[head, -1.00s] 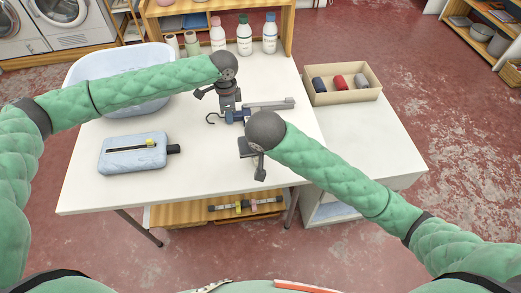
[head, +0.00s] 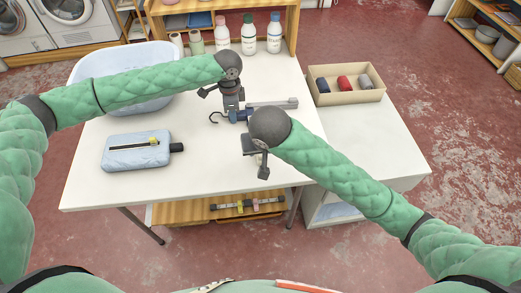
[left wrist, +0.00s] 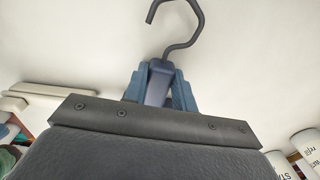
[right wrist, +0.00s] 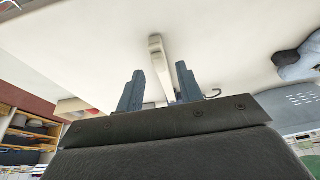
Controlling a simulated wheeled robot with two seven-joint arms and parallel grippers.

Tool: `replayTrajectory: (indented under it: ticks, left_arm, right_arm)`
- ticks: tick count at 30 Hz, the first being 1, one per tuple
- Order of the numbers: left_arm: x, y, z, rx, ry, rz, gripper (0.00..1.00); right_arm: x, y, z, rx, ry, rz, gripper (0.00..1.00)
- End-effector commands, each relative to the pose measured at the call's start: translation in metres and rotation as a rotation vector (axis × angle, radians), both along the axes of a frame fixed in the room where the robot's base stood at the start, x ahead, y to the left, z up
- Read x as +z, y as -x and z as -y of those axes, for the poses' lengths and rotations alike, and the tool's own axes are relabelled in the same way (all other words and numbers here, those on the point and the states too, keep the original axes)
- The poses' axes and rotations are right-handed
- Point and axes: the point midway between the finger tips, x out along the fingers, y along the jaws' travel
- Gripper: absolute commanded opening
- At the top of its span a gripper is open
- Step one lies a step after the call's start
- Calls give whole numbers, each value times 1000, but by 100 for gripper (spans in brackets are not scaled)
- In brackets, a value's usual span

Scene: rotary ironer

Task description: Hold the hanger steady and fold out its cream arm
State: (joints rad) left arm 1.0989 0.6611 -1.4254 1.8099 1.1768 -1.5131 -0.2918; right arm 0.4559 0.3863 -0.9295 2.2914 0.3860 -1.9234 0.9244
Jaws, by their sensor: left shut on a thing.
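The hanger lies on the white table, its dark hook (head: 214,117) pointing left in the head view. My left gripper (left wrist: 155,85) is shut on the hanger's blue middle (left wrist: 158,84), with the hook beyond the fingertips. The hanger's cream arm (head: 274,104) points right in the head view; pale bars also show at the left of the left wrist view (left wrist: 40,96). My right gripper (right wrist: 160,92) is open. In the right wrist view the cream arm (right wrist: 157,60) shows between its fingers; I cannot tell whether they touch it. The right fingertips are hidden in the head view.
A light-blue padded board (head: 137,156) with a dark end lies at the table's left. A pale blue basin (head: 90,66) and several bottles (head: 248,36) stand at the back. A box (head: 348,96) with rolled cloths stands at the right. The table front is clear.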

Motion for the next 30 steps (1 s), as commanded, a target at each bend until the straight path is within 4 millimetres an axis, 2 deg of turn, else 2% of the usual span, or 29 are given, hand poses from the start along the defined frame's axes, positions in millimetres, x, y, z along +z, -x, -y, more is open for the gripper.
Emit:
replayTrajectory:
  ticks: [6,30]
  left_arm:
    - [0,0,0,0,0,0,3]
    - [0,0,0,0,0,0,3]
  right_arm:
    - [39,13,4,1,-1,5,36]
    - [86,31,9,0,-1,3,36]
